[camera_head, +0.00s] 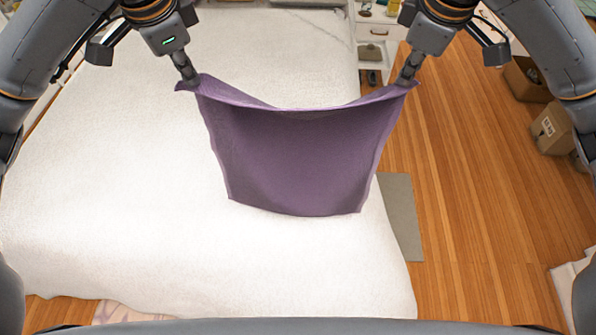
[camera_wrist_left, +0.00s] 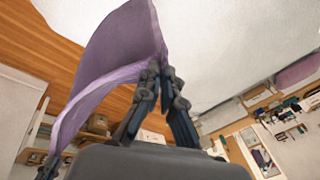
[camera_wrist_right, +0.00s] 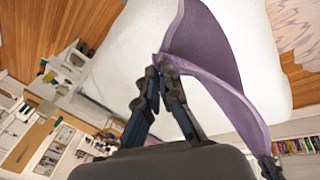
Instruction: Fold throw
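The purple throw (camera_head: 300,160) hangs between my two grippers above the white bed (camera_head: 110,180). Its upper edge sags in the middle and its lower edge hangs toward the bed's right side. My left gripper (camera_head: 193,82) is shut on the throw's upper left corner; the throw also shows in the left wrist view (camera_wrist_left: 115,55). My right gripper (camera_head: 405,82) is shut on the upper right corner, and the throw shows there in the right wrist view (camera_wrist_right: 205,45). Whether the lower edge touches the bed, I cannot tell.
Wooden floor (camera_head: 470,180) lies right of the bed, with a grey mat (camera_head: 402,215) beside it. Cardboard boxes (camera_head: 550,128) stand at the right. A white cabinet (camera_head: 378,30) stands at the back. The bed's left and front areas are clear.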

